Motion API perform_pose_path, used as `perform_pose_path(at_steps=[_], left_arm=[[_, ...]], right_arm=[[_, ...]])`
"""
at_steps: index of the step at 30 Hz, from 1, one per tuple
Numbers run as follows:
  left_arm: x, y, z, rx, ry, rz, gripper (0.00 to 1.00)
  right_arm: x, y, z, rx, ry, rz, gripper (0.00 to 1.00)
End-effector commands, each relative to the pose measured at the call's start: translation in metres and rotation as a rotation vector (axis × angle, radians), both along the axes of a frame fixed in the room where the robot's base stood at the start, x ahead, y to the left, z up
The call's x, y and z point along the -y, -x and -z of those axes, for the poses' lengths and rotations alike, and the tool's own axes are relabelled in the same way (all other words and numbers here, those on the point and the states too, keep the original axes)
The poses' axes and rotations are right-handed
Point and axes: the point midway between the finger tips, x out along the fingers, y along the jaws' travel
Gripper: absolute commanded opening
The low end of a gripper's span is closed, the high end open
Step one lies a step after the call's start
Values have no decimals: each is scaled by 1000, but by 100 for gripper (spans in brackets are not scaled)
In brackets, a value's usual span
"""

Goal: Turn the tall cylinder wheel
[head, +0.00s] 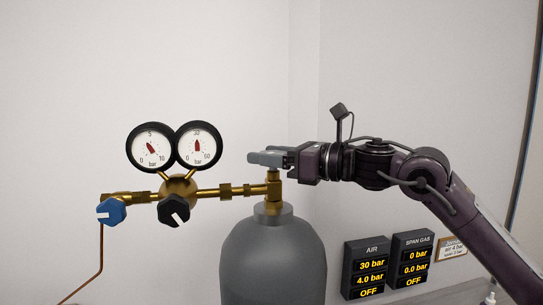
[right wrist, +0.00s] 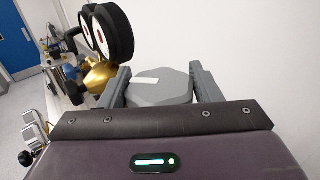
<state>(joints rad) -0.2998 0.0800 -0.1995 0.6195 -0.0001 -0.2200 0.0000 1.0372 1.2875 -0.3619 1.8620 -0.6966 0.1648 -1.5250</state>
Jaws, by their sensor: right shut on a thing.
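The tall grey cylinder (head: 273,262) stands upright in the head view, with a brass valve on its neck. Its grey wheel (right wrist: 160,88) sits between the two fingers of my right gripper in the right wrist view; a pale stripe marks its top. My right gripper (head: 268,158) comes in from the right at the valve's top and is shut on the wheel. In the head view the fingers largely hide the wheel. My left gripper is not in view.
Two round gauges (head: 174,146) stand left of the valve on a brass regulator with a black knob (head: 174,209) and a blue knob (head: 111,211). Dark AIR (head: 366,267) and SPAN GAS (head: 411,259) displays are at lower right. A plain wall is behind.

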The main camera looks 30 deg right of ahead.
Motion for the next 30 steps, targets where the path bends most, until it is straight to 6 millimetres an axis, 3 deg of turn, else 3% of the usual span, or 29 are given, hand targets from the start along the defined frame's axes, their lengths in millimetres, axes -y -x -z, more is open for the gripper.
perform_pose_path(at_steps=[15, 30], left_arm=[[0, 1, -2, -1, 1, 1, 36], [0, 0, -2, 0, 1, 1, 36]], right_arm=[[-1, 1, -4, 5, -4, -473, 35], [-2, 3, -2, 2, 0, -701, 35]])
